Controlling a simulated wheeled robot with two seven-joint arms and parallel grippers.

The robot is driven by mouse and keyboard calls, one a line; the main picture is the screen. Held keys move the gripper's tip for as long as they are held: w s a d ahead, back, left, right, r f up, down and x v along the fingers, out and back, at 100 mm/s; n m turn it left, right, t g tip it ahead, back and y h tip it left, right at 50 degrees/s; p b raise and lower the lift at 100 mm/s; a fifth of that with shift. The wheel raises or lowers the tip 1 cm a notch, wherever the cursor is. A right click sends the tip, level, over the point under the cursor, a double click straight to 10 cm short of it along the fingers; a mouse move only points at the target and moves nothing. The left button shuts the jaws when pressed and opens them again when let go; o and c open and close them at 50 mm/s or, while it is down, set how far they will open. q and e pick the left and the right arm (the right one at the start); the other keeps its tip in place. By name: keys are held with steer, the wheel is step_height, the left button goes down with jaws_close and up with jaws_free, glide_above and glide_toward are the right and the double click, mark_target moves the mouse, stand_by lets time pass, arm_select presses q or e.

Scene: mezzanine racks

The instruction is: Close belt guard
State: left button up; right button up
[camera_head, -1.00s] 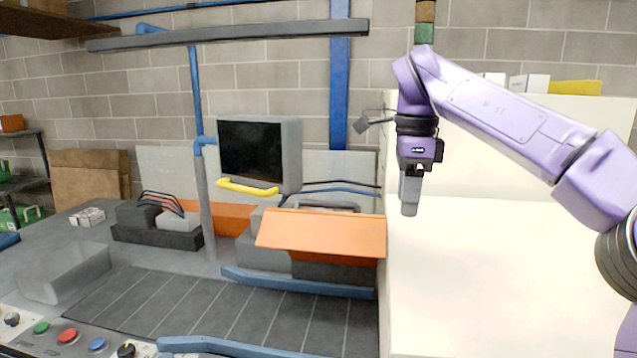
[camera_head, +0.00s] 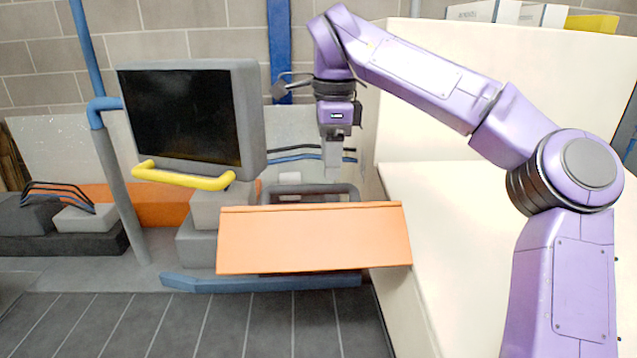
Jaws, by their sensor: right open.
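The belt guard is an orange flap (camera_head: 314,238) in the middle of the head view. It slopes down toward me from its back edge, over a grey machine block behind the dark slatted belt (camera_head: 200,325). A dark handle-like bar (camera_head: 318,189) shows just behind its back edge. My right gripper (camera_head: 334,172) points down above and behind the flap's back edge, near that bar. It is open and seems empty. I cannot tell whether it touches the bar. My left gripper is not in view.
A dark screen (camera_head: 182,116) with a yellow handle (camera_head: 183,178) stands left of the flap, beside a grey post (camera_head: 122,195). A blue rail (camera_head: 262,283) runs below the flap. A large cream block (camera_head: 480,240) fills the right side.

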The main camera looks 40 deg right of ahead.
mark_target(327, 186)
steer(key=f, duration=0.2)
steer(key=s+f, duration=0.1)
steer(key=shift+d, duration=0.25)
steer(key=w+f, duration=0.1)
steer(key=w, duration=0.1)
steer(key=w+f, duration=0.2)
steer(key=shift+a, duration=0.1)
steer(key=shift+s, duration=0.15)
steer(key=shift+s+r, duration=0.4)
steer(key=shift+s, duration=0.45)
steer(key=c, duration=0.5)
jaws_close()
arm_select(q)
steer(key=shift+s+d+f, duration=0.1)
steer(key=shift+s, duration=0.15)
arm_select(e)
steer(key=shift+w+f, duration=0.1)
